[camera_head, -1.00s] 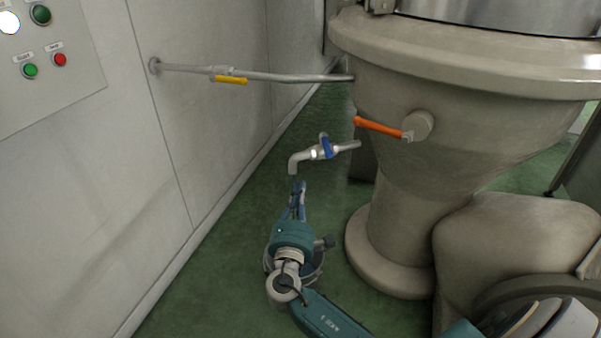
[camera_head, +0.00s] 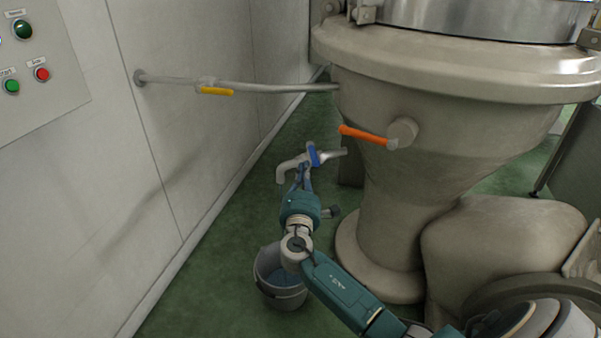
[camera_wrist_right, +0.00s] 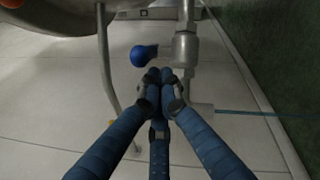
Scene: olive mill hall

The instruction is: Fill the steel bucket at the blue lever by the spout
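The pipe tap with its bent spout (camera_head: 287,168) and blue lever (camera_head: 313,155) sits in front of the large beige machine. The steel bucket (camera_head: 280,292) stands on the floor below, partly hidden by my right arm, with bluish liquid inside. My right gripper (camera_head: 305,178) is right by the tap, below the lever. In the right wrist view its fingers (camera_wrist_right: 161,80) are drawn together, with nothing seen between them. The blue lever's end (camera_wrist_right: 143,55) is just beyond the tips; contact cannot be told. A thin bluish stream (camera_wrist_right: 245,112) runs from the spout mouth. My left gripper is out of view.
The beige machine base (camera_head: 385,220) stands close on the right, with an orange lever (camera_head: 365,135). A pipe with a yellow lever (camera_head: 215,91) runs from the pale wall (camera_head: 150,190). A button panel (camera_head: 40,70) is upper left. Green floor is free around the bucket.

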